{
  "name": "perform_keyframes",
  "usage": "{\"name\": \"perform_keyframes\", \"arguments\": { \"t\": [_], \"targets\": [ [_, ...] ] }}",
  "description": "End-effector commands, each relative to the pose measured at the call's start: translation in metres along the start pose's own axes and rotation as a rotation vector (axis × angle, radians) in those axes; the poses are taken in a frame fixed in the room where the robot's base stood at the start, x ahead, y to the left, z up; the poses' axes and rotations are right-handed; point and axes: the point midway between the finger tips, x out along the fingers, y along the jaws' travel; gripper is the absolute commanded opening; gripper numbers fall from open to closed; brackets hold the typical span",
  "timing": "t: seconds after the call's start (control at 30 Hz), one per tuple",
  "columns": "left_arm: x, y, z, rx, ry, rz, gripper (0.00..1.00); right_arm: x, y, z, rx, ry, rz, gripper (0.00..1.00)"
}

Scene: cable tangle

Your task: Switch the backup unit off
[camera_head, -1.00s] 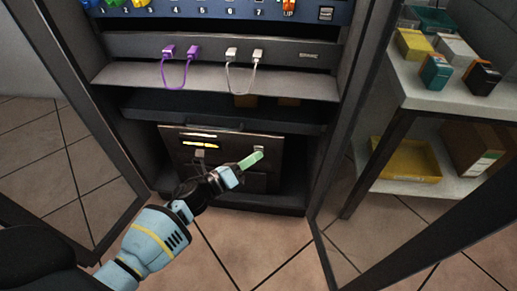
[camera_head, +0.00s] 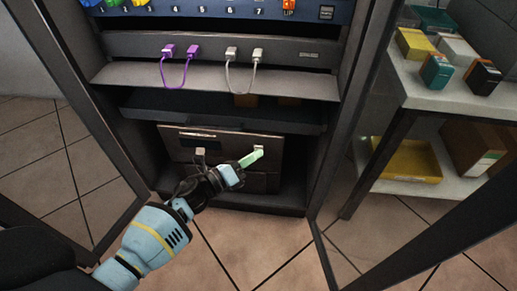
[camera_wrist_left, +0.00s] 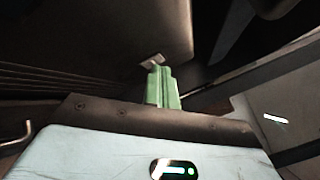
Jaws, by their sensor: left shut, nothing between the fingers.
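The backup unit (camera_head: 232,143) is a dark brown-grey box on the floor of the rack. Its display strip (camera_head: 197,134) at the upper left of its front is dark. A small pale switch (camera_head: 258,148) is at the upper right of its front; a pale piece also shows just past the fingertips in the left wrist view (camera_wrist_left: 151,61). My left gripper (camera_head: 252,158) has its green fingers shut and empty, with the tips at or just below the switch. I cannot tell whether they touch it. My right gripper is not in view.
A pale plug (camera_head: 200,151) is on the unit's left front. Above are a shelf (camera_head: 215,80) and a panel with purple (camera_head: 176,86) and white (camera_head: 240,90) cables. Open rack doors stand on both sides. A shelf with boxes and a yellow tray (camera_head: 408,160) is at the right.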

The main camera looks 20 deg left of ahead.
Motion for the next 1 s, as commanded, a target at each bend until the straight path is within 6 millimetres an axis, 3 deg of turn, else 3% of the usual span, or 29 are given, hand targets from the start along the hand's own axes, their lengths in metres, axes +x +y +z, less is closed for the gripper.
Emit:
{"name": "perform_keyframes", "arguments": {
  "t": [0.77, 1.0],
  "targets": [
    [-0.012, -0.009, -0.008, 0.000, 0.000, 0.000, 0.00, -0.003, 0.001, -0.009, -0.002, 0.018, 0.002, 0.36],
    [-0.025, -0.019, -0.017, -0.002, 0.000, 0.000, 0.00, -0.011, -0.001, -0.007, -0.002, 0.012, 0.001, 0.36]
  ]
}}
